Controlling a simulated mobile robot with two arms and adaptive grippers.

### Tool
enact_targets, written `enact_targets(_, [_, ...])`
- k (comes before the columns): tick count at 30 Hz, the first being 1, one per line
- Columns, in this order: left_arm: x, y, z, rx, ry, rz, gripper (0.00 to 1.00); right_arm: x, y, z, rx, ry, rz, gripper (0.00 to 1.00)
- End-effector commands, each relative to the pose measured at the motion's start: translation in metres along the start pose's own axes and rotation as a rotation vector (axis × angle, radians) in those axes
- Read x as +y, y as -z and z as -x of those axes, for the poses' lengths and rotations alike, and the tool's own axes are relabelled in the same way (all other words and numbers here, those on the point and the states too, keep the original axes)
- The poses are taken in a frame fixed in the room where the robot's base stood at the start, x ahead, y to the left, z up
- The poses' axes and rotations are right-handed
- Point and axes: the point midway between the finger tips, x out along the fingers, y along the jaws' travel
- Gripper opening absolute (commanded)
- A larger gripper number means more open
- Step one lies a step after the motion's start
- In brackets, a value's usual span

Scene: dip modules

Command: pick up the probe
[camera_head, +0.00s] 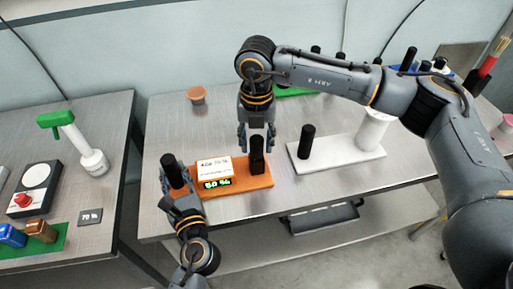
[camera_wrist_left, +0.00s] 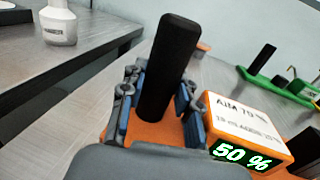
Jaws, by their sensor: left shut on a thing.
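An orange module (camera_head: 235,191) stands on the metal table, with a white label reading "AIM 70 %" and a green display (camera_head: 217,183) reading "50 %". A black upright cylinder, seemingly the probe (camera_head: 173,170), is at its left end. A second black post (camera_head: 257,153) stands at the module's right end.
A white module (camera_head: 345,153) with a black post and a white cylinder is to the right. A brown cup (camera_head: 196,95) and green module (camera_head: 292,91) stand behind.

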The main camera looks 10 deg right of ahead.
Motion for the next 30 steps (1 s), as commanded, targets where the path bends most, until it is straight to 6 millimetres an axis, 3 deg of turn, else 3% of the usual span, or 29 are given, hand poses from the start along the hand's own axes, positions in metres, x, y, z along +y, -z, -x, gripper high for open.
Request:
enact_targets(1, [0.0,0.001,0.0,0.001,0.001,0.0,0.0,0.0,0.0,0.0,0.0,0.0,0.0,0.27])
enact_targets(5, [0.0,0.001,0.0,0.001,0.001,0.0,0.0,0.0,0.0,0.0,0.0,0.0,0.0,0.01])
enact_targets(16, [0.0,0.001,0.0,0.001,0.001,0.0,0.0,0.0,-0.001,0.011,-0.002,-0.001,0.0,0.0])
enact_targets(30, [0.0,0.001,0.0,0.001,0.001,0.0,0.0,0.0,-0.001,0.092,-0.002,-0.001,-0.001,0.0])
